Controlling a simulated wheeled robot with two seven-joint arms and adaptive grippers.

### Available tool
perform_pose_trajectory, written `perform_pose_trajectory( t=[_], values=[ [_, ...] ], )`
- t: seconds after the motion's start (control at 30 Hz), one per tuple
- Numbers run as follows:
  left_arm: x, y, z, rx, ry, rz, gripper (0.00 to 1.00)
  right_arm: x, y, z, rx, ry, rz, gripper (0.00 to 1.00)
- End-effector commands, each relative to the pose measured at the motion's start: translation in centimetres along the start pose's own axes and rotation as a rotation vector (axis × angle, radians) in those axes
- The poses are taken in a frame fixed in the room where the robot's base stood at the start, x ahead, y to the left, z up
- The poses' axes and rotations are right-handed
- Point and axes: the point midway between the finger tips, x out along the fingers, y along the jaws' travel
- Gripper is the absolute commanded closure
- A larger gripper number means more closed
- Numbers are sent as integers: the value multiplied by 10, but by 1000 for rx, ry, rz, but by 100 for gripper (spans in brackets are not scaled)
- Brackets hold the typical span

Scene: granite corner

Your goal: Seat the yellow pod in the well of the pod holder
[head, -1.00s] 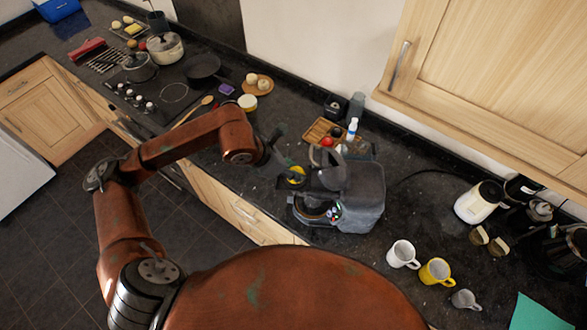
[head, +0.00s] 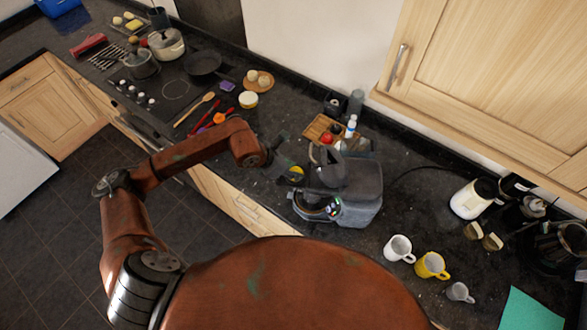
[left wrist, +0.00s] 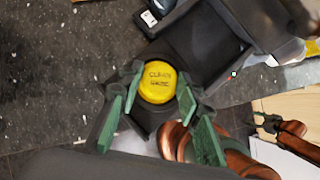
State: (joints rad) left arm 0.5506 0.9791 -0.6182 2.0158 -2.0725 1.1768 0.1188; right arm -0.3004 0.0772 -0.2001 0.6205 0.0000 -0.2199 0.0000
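The yellow pod (left wrist: 158,82) is round, with dark lettering on its top. It also shows in the head view (head: 297,172), beside the grey coffee machine (head: 358,190). My left gripper (left wrist: 160,84) has its fingertips against opposite sides of the pod and looks shut on it. The black pod holder (left wrist: 150,119) appears around and below the pod. Its well is hidden, so I cannot tell whether the pod is inside or just above. In the head view my left gripper (head: 286,167) reaches in from the left. My right gripper (left wrist: 267,122) is small in the left wrist view, seemingly open and empty.
The machine's raised dark upper part (head: 328,173) stands close right of the pod. A wooden tray (head: 319,129) with small items and a white bottle (head: 351,127) are behind. A white mug (head: 398,248) and yellow mug (head: 431,265) stand at right.

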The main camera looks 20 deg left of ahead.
Motion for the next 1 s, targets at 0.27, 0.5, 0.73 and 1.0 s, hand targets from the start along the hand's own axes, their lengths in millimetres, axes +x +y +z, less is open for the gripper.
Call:
perform_pose_trajectory(
  t=[0.27,0.5,0.73,1.0],
  values=[
    [0,0,0,0,0,0,51,0,0,0,0,0,0,48],
    [-1,0,0,0,0,0,51,-1,1,0,0,0,1,48],
    [-25,1,0,1,-1,2,51,8,2,1,-1,-1,3,48],
    [-82,2,-1,1,-1,5,51,23,4,3,-2,-2,4,48]
  ],
)
